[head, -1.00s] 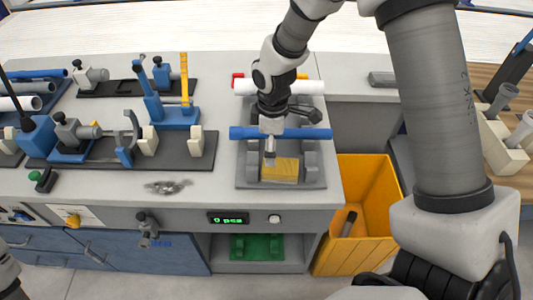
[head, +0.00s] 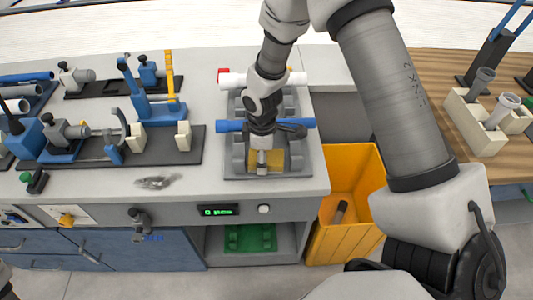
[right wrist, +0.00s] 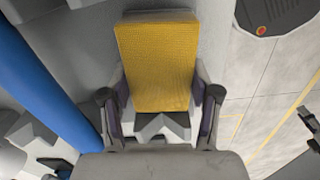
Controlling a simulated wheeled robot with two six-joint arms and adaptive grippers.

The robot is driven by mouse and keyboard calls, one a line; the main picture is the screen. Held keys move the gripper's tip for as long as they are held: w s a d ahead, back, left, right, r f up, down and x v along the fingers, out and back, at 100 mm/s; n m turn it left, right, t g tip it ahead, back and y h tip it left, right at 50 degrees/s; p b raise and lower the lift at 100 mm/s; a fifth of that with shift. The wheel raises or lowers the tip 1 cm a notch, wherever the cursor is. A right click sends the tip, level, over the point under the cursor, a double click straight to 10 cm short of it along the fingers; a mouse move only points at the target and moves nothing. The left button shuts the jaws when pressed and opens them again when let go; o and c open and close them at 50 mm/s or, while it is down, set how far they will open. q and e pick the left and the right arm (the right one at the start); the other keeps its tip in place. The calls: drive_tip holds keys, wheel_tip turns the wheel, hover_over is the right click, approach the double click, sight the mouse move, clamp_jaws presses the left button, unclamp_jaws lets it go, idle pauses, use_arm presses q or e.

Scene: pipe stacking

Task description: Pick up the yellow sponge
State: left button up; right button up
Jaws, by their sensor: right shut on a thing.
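The yellow sponge (head: 292,158) is at the front of a grey holder (head: 236,170) near the bench's front edge. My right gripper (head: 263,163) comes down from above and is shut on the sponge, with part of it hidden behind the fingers. In the right wrist view the sponge (right wrist: 157,62) lies between the two fingers of the gripper (right wrist: 160,108), which touch its sides near its lower end. I cannot tell whether the sponge is clear of the holder.
A blue pipe (head: 229,126) and a white pipe (head: 232,80) lie across the holder behind the sponge. A yellow bin (head: 365,195) stands on the floor to the right. Clamp fixtures on a dark plate (head: 160,150) are to the left.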

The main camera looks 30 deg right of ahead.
drive_tip(key=shift+w+r, duration=0.15)
drive_tip(key=shift+r, duration=0.1)
drive_tip(key=r, duration=0.2)
drive_tip(key=shift+s+a+r+b, duration=0.2)
drive_tip(key=shift+s+r+b, duration=0.1)
drive_tip(key=shift+s+r, duration=0.1)
drive_tip(key=s+a, duration=0.1)
drive_tip(key=s, duration=0.3)
drive_tip(key=s+a, duration=0.1)
drive_tip(key=s, duration=0.1)
drive_tip(key=shift+a+r, duration=0.35)
drive_tip(key=s+a+b, duration=0.3)
drive_tip(key=s+b, duration=0.4)
drive_tip(key=b, duration=0.2)
drive_tip(key=shift+s+a+r, duration=0.4)
drive_tip(key=shift+r, duration=0.05)
